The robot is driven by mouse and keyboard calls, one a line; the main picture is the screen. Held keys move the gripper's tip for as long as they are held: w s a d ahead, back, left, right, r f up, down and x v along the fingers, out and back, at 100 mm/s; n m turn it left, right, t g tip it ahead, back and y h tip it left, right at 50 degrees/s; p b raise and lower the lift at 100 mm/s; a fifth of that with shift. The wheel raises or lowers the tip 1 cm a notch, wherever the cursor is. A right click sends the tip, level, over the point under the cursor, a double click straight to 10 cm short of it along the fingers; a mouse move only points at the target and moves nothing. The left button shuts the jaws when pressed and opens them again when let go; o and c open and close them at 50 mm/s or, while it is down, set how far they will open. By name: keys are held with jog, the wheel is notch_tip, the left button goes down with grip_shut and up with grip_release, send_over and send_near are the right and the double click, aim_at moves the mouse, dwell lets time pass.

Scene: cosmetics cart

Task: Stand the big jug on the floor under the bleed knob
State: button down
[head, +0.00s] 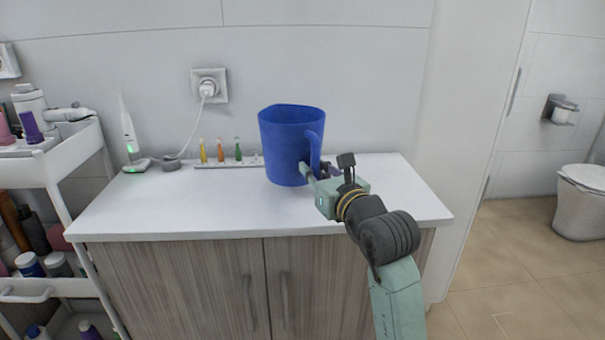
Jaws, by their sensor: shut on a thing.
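The big blue jug (287,145) is upright over the back right part of the white counter, its handle (316,148) toward the right. My gripper (318,172) reaches in from the right and is shut on the jug at the lower part of its handle. The fingertips are partly hidden by the gripper body and the handle. I cannot tell if the jug's base touches the counter or hangs just above it. The tiled floor (500,255) shows at the right. I cannot make out a bleed knob in this view.
The counter (180,205) is bare at its front left. Several coloured vials (220,152) stand in a rack behind. A toothbrush (128,130) stands on its charger at the left. A white cart (40,165) holds bottles. A toilet (582,200) stands far right, past a wall edge.

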aim_at(305, 181)
jog(key=shift+x, duration=1.2)
jog(key=shift+w+a+f, duration=0.1)
jog(key=shift+a+f, duration=0.05)
jog(key=shift+f, duration=0.05)
jog(key=shift+f+p, duration=0.55)
jog(key=shift+f, duration=1.1)
jog(key=shift+f, duration=0.1)
jog(key=shift+f, duration=0.15)
jog(key=c, duration=1.6)
grip_release()
